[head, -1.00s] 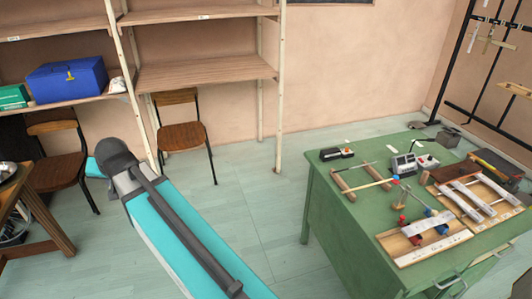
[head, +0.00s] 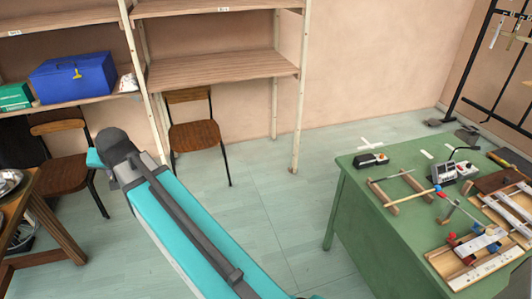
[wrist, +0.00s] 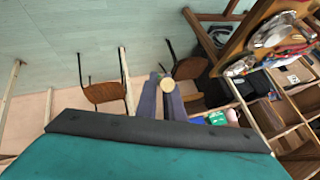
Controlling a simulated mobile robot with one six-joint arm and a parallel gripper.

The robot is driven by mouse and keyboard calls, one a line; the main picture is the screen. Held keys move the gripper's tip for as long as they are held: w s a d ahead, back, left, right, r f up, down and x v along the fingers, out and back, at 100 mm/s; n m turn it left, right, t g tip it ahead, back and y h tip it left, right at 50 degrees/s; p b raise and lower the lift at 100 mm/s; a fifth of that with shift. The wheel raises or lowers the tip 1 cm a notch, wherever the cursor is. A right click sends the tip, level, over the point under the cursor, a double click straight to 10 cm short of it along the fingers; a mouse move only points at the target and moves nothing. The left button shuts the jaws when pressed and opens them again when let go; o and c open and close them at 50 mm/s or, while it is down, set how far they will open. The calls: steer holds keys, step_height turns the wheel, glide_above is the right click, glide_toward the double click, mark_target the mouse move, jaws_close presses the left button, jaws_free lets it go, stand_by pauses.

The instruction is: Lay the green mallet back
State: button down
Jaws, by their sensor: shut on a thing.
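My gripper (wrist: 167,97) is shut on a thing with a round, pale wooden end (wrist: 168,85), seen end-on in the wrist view. It looks like the end of a handle; no green head shows, so I cannot confirm it is the green mallet. In the head view my arm hides the gripper.
A black box (head: 371,160), a grey device (head: 444,172) and wooden bar instruments (head: 475,262) crowd the table. A shelf with a blue box (head: 70,78), two chairs (head: 195,134) and a wooden table (head: 45,215) stand left. Floor before the green table is clear.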

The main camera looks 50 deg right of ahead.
steer(key=shift+w, duration=0.4)
steer(key=shift+d, duration=0.1)
steer(key=s+d+f+m+g+h+b, duration=0.1)
steer(key=s+d+f+m+h+b, duration=0.15)
steer(key=d, duration=1.15)
steer(key=s+d+f+m+h+b, duration=0.1)
steer(key=d+f+h+b, duration=0.2)
steer(key=d, duration=1)
steer(key=s+d+f+m+g+h+b, duration=0.25)
steer(key=s+d, duration=0.35)
steer(key=d, duration=0.5)
steer(key=s+d+f+m+g+h+b, duration=0.1)
steer(key=s+d+f, duration=0.35)
steer(key=d, duration=0.75)
steer(key=s+d+f+m+g+h+b, duration=0.25)
steer(key=s+d+g+b, duration=0.35)
steer(key=s+d, duration=1.5)
steer(key=s+d+m+g+b, duration=0.1)
steer(key=s+d+g, duration=0.2)
steer(key=s, duration=1.1)
steer(key=s+d+f+m+g+b, duration=0.1)
steer(key=s+d+m+g+b, duration=0.1)
steer(key=s, duration=1.2)
steer(key=d+g+y, duration=0.1)
steer(key=d, duration=0.1)
steer(key=shift+d+g, duration=0.35)
steer(key=shift+d, duration=0.05)
